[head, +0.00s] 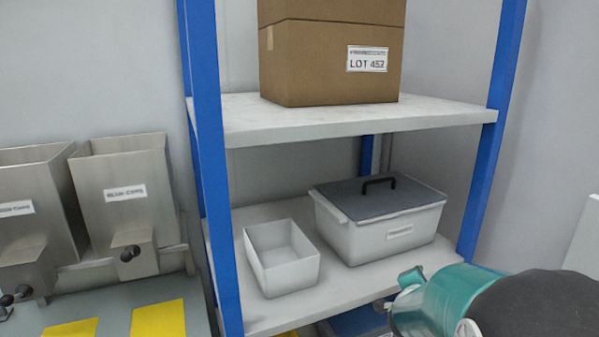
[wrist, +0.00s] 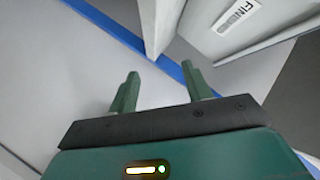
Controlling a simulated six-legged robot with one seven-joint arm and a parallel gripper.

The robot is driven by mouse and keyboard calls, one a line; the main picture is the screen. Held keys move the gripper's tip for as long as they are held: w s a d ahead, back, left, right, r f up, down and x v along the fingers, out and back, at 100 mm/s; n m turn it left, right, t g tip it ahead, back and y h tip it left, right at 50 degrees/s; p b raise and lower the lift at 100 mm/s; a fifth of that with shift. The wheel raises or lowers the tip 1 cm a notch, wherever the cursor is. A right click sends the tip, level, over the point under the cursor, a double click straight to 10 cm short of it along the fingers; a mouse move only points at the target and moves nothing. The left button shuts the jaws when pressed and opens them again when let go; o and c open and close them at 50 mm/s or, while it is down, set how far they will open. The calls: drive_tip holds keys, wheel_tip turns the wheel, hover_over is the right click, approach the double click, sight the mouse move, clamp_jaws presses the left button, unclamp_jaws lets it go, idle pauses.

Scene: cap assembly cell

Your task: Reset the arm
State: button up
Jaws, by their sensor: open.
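My gripper (wrist: 160,88) shows in the wrist view with its two green fingers spread apart and nothing between them. In the head view, part of my teal arm and gripper shows at the bottom right, in front of the shelf's right front corner. Beyond the fingers, the wrist view shows a pale surface, a blue edge and a white container with a partly readable label, "FINI". The fingers do not appear to touch anything.
Below stand an empty open white bin (head: 285,265) and a white box with a grey lid (head: 380,205). Steel dispensers (head: 128,205) and yellow pads (head: 158,320) are at left.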

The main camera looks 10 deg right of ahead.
drive_tip(key=s+a+r+n+t+y, duration=0.1)
drive_tip(key=a+r+n+y, duration=0.3)
drive_tip(key=a, duration=0.5)
drive_tip(key=s+a+r+n+y, duration=0.1)
drive_tip(key=a+n+y, duration=0.35)
drive_tip(key=a, duration=0.55)
drive_tip(key=s+a+n+g, duration=0.1)
drive_tip(key=s+a+n, duration=0.2)
drive_tip(key=s, duration=0.3)
drive_tip(key=s+a+n+g+y, duration=0.1)
drive_tip(key=s+a+n+g, duration=0.1)
drive_tip(key=s, duration=0.4)
drive_tip(key=s+a+r+n+g, duration=0.1)
drive_tip(key=s+a+n+g, duration=0.1)
drive_tip(key=s+a+n, duration=0.2)
drive_tip(key=shift+s+a+n+y, duration=0.2)
drive_tip(key=shift+s+n+y, duration=0.25)
drive_tip(key=shift+s, duration=0.7)
